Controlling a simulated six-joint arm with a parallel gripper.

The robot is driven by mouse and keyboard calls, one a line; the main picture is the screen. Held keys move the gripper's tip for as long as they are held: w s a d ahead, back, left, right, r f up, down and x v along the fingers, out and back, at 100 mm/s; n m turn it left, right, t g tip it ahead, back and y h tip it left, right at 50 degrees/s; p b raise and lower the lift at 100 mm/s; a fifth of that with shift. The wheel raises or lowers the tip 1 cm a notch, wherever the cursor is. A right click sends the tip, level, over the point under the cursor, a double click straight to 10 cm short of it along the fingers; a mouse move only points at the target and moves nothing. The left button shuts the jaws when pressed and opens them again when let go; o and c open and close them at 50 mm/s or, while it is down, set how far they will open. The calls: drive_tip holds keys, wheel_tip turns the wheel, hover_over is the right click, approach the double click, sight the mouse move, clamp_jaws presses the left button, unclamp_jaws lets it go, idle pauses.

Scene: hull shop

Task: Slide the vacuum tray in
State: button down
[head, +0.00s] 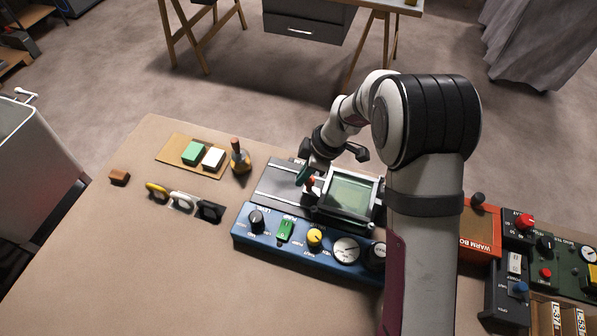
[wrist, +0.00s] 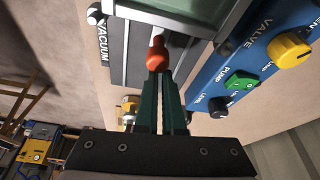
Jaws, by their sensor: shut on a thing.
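The vacuum tray (head: 350,192), a dark frame around a greenish pane, sits at the right part of a grey bed (head: 277,183) behind a blue control panel (head: 262,236). Its orange-red knob (head: 310,184) sticks out on the tray's left side. My gripper (head: 303,176) is shut on this knob. In the wrist view the dark green fingers (wrist: 161,82) close at the orange knob (wrist: 157,54), over the grey bed marked VACUUM (wrist: 135,62). The tray's near edge (wrist: 168,14) shows at the top. My arm hides the bed's right end in the head view.
The blue panel carries knobs, a green switch and a gauge. A brass-and-wood tool (head: 240,157) stands left of the bed, near green and white blocks (head: 203,154) on a board. Red and dark boxes (head: 480,228) stand right. The bench's front left is clear.

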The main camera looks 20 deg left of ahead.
drive_tip(key=shift+w+d, duration=0.2)
drive_tip(key=shift+d, duration=0.1)
drive_tip(key=a, duration=0.2)
drive_tip(key=s+a, duration=0.1)
drive_tip(key=a, duration=0.1)
drive_tip(key=shift+a, duration=0.25)
drive_tip(key=s+v, duration=0.1)
drive_tip(key=v, duration=0.9)
drive_tip(key=s+d+r+m+h, duration=0.1)
drive_tip(key=s+d+r+m, duration=0.75)
drive_tip(key=d+m, duration=0.3)
drive_tip(key=s+d+m, duration=0.4)
drive_tip(key=s+m, duration=0.3)
drive_tip(key=s+d+f+m+h, duration=0.1)
drive_tip(key=s+d+m, duration=0.3)
drive_tip(key=s+m, duration=0.3)
drive_tip(key=shift+s+d+f, duration=0.35)
drive_tip(key=shift+s+d, duration=0.05)
drive_tip(key=shift+s, duration=0.3)
